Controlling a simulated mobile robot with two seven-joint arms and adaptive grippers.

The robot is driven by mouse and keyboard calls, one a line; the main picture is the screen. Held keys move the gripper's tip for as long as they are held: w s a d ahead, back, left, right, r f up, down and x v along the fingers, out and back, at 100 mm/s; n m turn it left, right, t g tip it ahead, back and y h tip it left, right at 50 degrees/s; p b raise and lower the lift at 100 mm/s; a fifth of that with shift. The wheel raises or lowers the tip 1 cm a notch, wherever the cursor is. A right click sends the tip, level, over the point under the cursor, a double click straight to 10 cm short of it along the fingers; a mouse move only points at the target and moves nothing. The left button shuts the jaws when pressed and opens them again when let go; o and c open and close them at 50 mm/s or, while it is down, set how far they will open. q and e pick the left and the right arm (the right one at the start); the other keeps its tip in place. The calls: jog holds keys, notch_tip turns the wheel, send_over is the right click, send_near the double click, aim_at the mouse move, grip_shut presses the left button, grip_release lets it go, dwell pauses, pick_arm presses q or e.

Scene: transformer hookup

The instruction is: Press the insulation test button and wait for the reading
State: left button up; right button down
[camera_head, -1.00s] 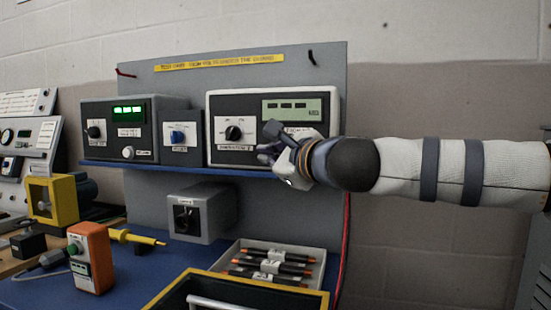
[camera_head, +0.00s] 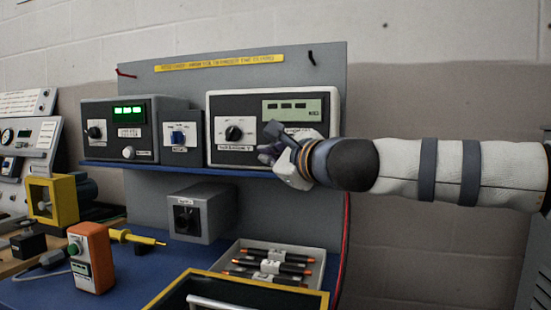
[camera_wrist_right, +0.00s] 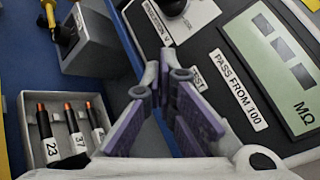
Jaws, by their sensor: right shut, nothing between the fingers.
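The insulation tester (camera_head: 216,133) is a dark-faced box on the right of the shelf, with a rotary knob (camera_head: 234,132) and a pale display (camera_head: 296,108). In the right wrist view the display (camera_wrist_right: 277,50) shows three dashes and MΩ, above a "PASS FROM 100" label (camera_wrist_right: 238,89). My right gripper (camera_head: 270,147) is shut and empty at the lower front of the tester. In the right wrist view its fingertips (camera_wrist_right: 165,78) are by a partly covered "TEST" label (camera_wrist_right: 198,78). The button is hidden, and I cannot tell whether the fingertips touch it. My left gripper is out of view.
A blue shelf (camera_head: 222,171) carries the tester, a small switch box (camera_head: 181,138) and a green-display unit (camera_head: 127,112). Below are a grey box (camera_head: 203,211), a tray (camera_head: 236,249) of numbered parts and an orange handheld device (camera_head: 91,258).

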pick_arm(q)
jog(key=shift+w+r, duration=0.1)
pick_arm(e)
jog(key=shift+w, duration=0.25)
jog(key=shift+w+d, duration=0.2)
jog(key=shift+w, duration=0.25)
dwell(0.4)
jog(key=shift+s, duration=0.1)
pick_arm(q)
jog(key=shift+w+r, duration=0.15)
pick_arm(e)
jog(key=shift+s+a, duration=0.25)
jog(key=shift+s, duration=0.5)
pick_arm(q)
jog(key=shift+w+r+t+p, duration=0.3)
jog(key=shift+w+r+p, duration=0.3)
jog(key=shift+p, duration=0.1)
pick_arm(e)
jog(key=s+a, duration=0.2)
jog(key=s, duration=0.3)
jog(key=shift+s, duration=0.35)
